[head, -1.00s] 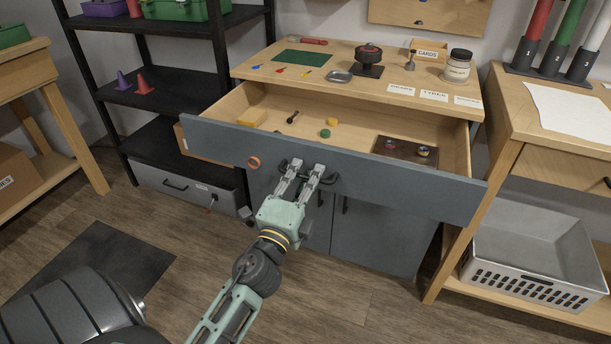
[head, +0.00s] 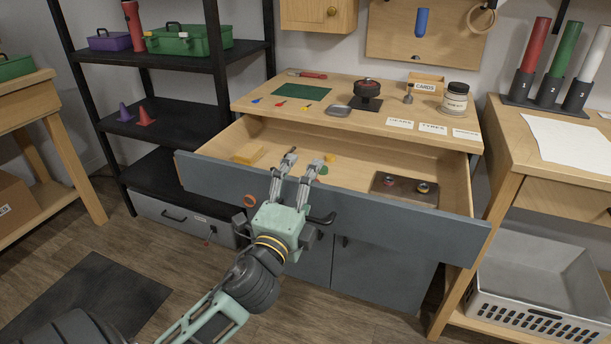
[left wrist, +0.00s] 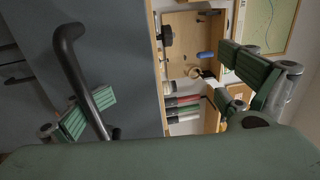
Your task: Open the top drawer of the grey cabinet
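The grey cabinet (head: 385,268) has a wooden top and a blue-grey top drawer (head: 400,215). The drawer is pulled well out, its inside showing. The dark drawer handle (head: 322,219) shows just right of my left gripper (head: 302,162), which partly hides it. In the left wrist view the bar handle (left wrist: 82,75) crosses in front of one finger. My left gripper's fingers (left wrist: 170,95) are spread apart, with nothing clamped between them. In the head view its tips reach above the drawer front's upper edge. Contact with the handle is unclear. My right gripper is not in view.
The drawer holds a yellow block (head: 248,153) and a dark tray (head: 405,188). A black shelf (head: 175,48) stands left, and a wooden bench (head: 545,185) with a light grey basket (head: 530,290) stands right.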

